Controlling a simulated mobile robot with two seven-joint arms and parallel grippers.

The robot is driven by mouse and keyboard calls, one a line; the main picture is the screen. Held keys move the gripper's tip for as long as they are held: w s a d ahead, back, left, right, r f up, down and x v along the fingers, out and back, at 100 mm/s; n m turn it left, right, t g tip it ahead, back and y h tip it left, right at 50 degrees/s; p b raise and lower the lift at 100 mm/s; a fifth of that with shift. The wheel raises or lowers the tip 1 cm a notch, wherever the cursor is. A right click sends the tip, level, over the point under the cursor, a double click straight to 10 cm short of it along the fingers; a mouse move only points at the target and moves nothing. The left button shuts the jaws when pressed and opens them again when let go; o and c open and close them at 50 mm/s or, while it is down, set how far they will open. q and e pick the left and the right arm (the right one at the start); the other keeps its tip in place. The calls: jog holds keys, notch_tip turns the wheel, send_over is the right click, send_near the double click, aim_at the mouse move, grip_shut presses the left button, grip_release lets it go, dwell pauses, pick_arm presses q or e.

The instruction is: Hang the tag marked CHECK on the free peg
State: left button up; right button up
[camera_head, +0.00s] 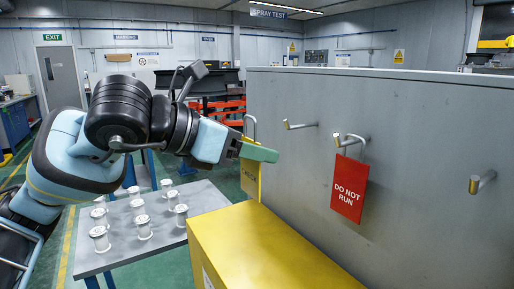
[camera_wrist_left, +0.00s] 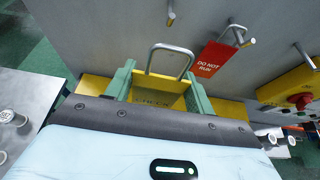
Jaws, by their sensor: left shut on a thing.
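My left gripper (camera_head: 262,152) is shut on a yellow tag (camera_head: 250,180) with dark lettering that seems to read CHECK. The tag hangs upright with its wire loop (camera_head: 250,124) above the fingers. In the left wrist view the tag (camera_wrist_left: 158,91) sits between the green fingers, its loop (camera_wrist_left: 170,60) standing free. The grey panel has a bare left peg (camera_head: 300,125), a middle peg (camera_head: 350,141) carrying a red DO NOT RUN tag (camera_head: 349,188), and a bare right peg (camera_head: 482,183). The held tag is left of the left peg, apart from it. My right gripper is out of view.
A yellow cabinet (camera_head: 265,245) stands below the panel (camera_head: 420,130). A grey table (camera_head: 190,250) with several white spindles (camera_head: 142,228) is at left. The left wrist view shows a yellow box with a red knob (camera_wrist_left: 300,100) at right. Space before the pegs is clear.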

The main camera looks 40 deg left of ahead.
pick_arm(q)
jog(key=shift+s+a+b, duration=0.25)
jog(key=shift+s+b, duration=0.05)
jog(key=shift+s, duration=0.35)
jog(key=shift+s+a+b, duration=0.2)
jog(key=shift+s+b, duration=0.05)
jog(key=shift+s, duration=0.4)
dwell(0.9)
